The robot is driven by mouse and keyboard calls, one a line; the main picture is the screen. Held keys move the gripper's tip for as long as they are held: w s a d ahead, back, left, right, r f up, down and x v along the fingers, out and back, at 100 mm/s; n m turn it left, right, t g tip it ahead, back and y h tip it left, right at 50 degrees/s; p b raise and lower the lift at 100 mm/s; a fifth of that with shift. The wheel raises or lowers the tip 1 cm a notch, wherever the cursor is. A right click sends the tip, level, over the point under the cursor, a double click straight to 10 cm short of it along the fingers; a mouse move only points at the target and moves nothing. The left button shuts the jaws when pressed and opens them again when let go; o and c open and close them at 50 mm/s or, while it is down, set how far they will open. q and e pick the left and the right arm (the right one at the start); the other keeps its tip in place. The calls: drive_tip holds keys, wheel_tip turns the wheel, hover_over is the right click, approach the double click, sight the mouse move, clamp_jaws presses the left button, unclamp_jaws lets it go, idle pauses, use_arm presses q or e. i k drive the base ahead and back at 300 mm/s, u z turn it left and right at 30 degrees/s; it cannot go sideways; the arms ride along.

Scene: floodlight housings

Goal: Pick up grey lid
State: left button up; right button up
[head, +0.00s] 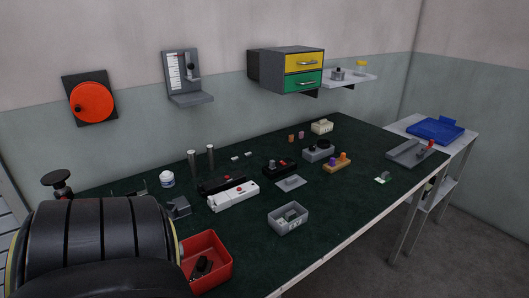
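A flat grey plate (291,183) that looks like the grey lid lies on the dark green bench top, near the middle of the bench. It has a small raised part on top, too small to make out. An open grey box (275,224) with small parts inside stands in front of it, closer to the bench's front edge. The plate and the box are apart. Neither of my grippers shows in the head view, so their state is hidden.
A white device (233,196) and black devices stand left of the plate. A grey housing (318,151) and an orange block (337,163) stand behind and right. A red bin (222,258) is at front left. The right front of the bench (350,210) is clear.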

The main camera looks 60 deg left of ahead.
sight(293, 182)
drive_tip(key=z, duration=0.05)
drive_tip(key=k, duration=0.15)
drive_tip(key=u, duration=1.1)
